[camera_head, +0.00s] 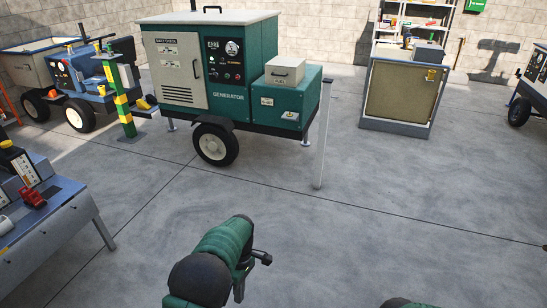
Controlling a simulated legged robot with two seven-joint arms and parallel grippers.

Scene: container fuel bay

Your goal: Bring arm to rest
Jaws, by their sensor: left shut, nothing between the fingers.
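My left arm, green with a dark rounded joint, reaches up from the bottom centre in the head view. My left gripper (259,262), dark and small, is at its far end on the right side, partly hidden by the arm. It is shut and empty, over bare grey floor and apart from any object. Only a sliver of green and black, likely my right arm, shows at the bottom edge right of centre. My right gripper is not in view.
A green wheeled generator (215,72) stands ahead beyond open floor. A workbench (60,222) with tools is at the left edge. A blue cart (75,75) and a yellow-green post (120,92) stand behind it. A tan-fronted cabinet (402,92) stands back right. The centre-right floor is clear.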

